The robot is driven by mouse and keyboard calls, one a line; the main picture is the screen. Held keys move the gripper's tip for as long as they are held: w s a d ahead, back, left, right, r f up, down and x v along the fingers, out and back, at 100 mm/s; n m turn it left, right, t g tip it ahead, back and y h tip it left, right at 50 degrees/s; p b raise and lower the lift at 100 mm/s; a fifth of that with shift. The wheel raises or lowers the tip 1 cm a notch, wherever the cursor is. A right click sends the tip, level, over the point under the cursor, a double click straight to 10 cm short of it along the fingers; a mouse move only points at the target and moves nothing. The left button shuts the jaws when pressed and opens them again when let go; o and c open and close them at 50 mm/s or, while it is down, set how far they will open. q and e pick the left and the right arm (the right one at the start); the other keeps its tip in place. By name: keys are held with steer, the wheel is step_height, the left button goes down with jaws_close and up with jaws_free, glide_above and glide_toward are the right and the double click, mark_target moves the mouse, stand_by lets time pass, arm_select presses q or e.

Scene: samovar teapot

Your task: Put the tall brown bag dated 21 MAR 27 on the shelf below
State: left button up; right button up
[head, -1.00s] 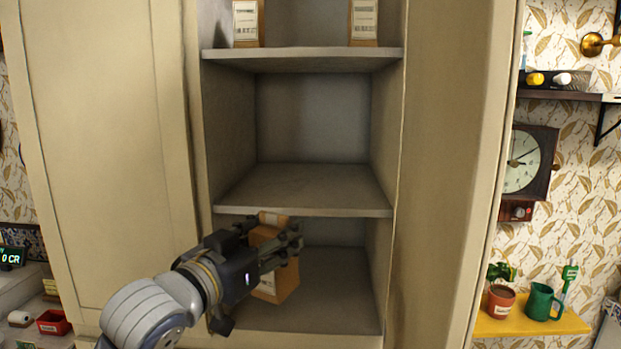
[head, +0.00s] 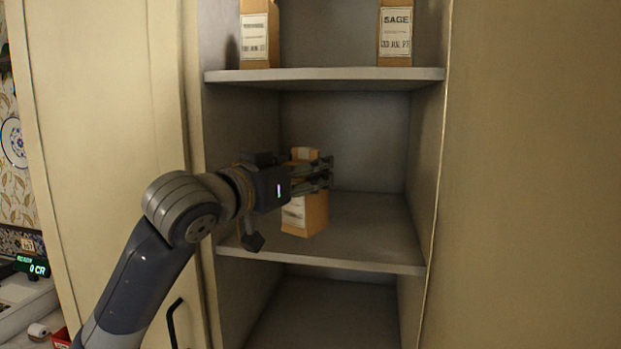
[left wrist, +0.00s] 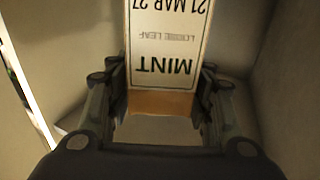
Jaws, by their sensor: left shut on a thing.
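The tall brown bag (head: 316,210) has a white label and stands upright in my left gripper (head: 322,174), in the middle compartment of the cabinet. The gripper is shut around it, and its fingers hide the bag's middle. The bag's base appears over the middle shelf board (head: 375,235); I cannot tell whether it touches. In the left wrist view the bag's label (left wrist: 168,45) reads MINT, LOOSE LEAF, 21 MAR 27, upside down, between the fingers. My right gripper is not in view.
On the upper shelf board (head: 325,76) stand a bag (head: 258,35) at left and a SAGE bag (head: 396,30) at right. The middle board is clear to the right of the held bag. Cabinet side walls and the left door (head: 90,130) flank the opening.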

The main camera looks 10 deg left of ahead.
arm_select(q)
steer(key=w+a+f+p, duration=0.1)
steer(key=w+f+p, duration=0.3)
steer(key=w, duration=0.5)
steer(key=shift+w+a+f+p, duration=0.2)
steer(key=shift+a+f+p, duration=0.15)
steer(key=shift+a+f, duration=0.05)
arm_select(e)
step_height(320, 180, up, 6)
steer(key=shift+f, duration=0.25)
arm_select(q)
steer(key=o, duration=1.2)
steer(key=shift+f, duration=0.1)
steer(key=shift+c, duration=0.2)
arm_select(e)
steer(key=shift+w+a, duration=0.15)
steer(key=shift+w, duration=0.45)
arm_select(q)
steer(key=shift+s, duration=0.1)
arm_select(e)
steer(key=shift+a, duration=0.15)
